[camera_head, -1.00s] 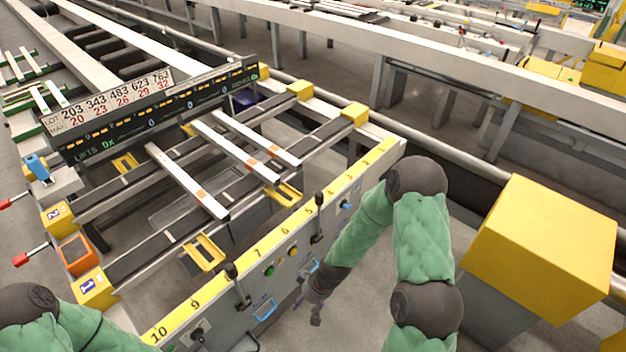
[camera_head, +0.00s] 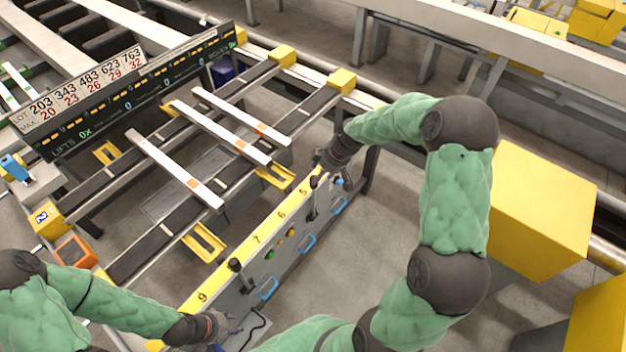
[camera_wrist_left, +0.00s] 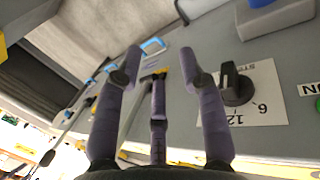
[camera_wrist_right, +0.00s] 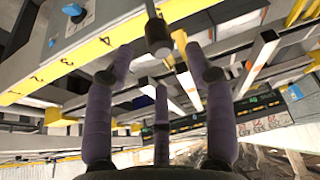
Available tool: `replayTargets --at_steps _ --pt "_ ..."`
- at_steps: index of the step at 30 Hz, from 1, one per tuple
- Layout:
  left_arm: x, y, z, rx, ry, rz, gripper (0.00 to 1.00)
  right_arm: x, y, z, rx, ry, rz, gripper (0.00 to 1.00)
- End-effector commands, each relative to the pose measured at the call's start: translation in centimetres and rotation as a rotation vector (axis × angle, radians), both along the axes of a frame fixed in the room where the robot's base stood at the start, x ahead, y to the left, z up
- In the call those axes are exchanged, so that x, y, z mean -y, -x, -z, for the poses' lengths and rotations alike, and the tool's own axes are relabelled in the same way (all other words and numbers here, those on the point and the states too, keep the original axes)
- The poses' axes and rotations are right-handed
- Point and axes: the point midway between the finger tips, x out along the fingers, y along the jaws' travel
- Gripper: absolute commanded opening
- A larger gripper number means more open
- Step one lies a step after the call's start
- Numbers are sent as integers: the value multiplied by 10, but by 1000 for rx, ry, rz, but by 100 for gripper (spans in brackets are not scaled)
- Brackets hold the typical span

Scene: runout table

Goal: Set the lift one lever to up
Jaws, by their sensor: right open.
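Two black-knobbed levers stand on the grey side panel with the yellow numbered top: a near lever (camera_head: 236,266) and a far lever (camera_head: 313,187). I cannot read which is lift one. My right gripper (camera_head: 333,160) is open at the far lever. In the right wrist view a lever's dark knob (camera_wrist_right: 158,38) shows ahead of the spread fingers, roughly between their tips; contact cannot be told. My left gripper (camera_head: 218,325) is low at the panel's near end. Its fingers are spread and empty in the left wrist view (camera_wrist_left: 163,65), with a black rotary knob (camera_wrist_left: 235,86) beside them.
Blue handles (camera_head: 268,288) and green, yellow and orange buttons (camera_head: 279,246) are on the panel. White boards (camera_head: 176,170) lie across the table's rails. A display (camera_head: 140,90) stands behind them. A big yellow box (camera_head: 545,205) is at right. Open floor lies before the panel.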

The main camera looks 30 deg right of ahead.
Motion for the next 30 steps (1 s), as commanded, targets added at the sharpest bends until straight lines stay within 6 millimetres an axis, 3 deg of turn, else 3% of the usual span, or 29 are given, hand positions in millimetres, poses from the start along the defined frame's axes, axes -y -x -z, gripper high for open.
replayTargets --at_steps 3,10,16,25,30 --pt "0 0 4 0 0 0 40 -5 -7 23 -2 -1 -1 54" --pt "0 0 8 1 0 0 40 -12 -19 53 -1 -1 1 54" --pt "0 0 9 1 0 0 40 -14 -23 64 1 0 1 54" --pt "0 0 9 1 0 0 40 -14 -24 65 1 0 1 54" --pt "0 0 9 1 0 0 40 -14 -24 65 1 0 1 6"
